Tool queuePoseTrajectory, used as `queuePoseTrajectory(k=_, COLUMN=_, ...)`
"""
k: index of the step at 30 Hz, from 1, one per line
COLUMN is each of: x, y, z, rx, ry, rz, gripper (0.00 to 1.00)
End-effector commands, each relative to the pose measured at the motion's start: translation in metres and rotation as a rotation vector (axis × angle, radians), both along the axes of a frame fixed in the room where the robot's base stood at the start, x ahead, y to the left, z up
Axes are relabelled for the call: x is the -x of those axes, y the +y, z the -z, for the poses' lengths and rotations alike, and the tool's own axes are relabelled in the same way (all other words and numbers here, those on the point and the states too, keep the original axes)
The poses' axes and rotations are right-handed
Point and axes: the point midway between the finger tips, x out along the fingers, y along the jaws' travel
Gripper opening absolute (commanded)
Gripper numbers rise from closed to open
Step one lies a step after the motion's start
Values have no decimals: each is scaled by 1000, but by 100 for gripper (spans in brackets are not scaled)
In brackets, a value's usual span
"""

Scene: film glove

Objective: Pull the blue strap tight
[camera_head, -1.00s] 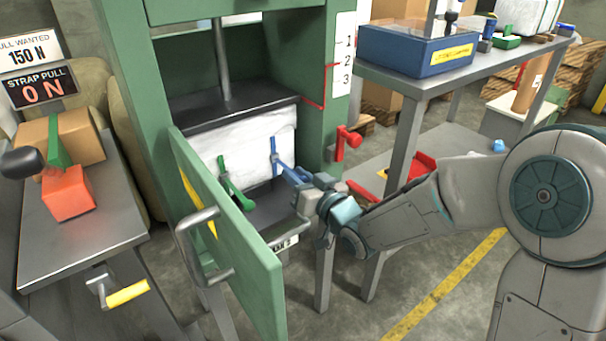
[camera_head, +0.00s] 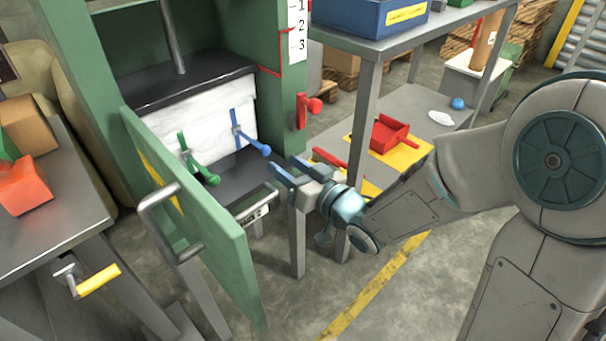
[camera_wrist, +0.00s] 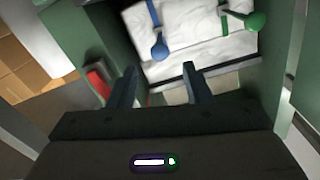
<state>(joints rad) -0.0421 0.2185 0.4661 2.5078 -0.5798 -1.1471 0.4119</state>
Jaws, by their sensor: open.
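The blue strap (camera_head: 237,125) hangs on the front of a white bale (camera_head: 215,130) in the green press. Its rounded blue end (camera_head: 265,150) sticks out towards me. It also shows in the wrist view (camera_wrist: 160,48), ahead of the fingers. My gripper (camera_head: 284,165) is open and empty, a short way in front of and right of the blue end, not touching it. In the wrist view my gripper (camera_wrist: 159,70) has its two fingers apart, with the blue end beyond the gap between them. A green strap (camera_head: 198,172) hangs left of the blue one.
The green press door (camera_head: 205,220) stands open at left with a grey handle. A red handle (camera_head: 310,108) is on the press's right post. A shelf table (camera_head: 340,42) with a blue bin (camera_head: 365,15) stands at right. A bench (camera_head: 50,215) stands left.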

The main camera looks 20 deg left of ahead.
Motion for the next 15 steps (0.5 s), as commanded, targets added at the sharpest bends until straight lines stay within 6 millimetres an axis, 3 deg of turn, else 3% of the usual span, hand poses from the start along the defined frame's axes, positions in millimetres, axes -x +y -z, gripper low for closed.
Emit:
queuePoseTrajectory(k=2, x=10, y=-19, z=-2, rx=2, ry=0, rz=5, gripper=45)
queuePoseTrajectory(k=15, x=18, y=-31, z=4, rx=-4, ry=-6, rz=-5, gripper=45)
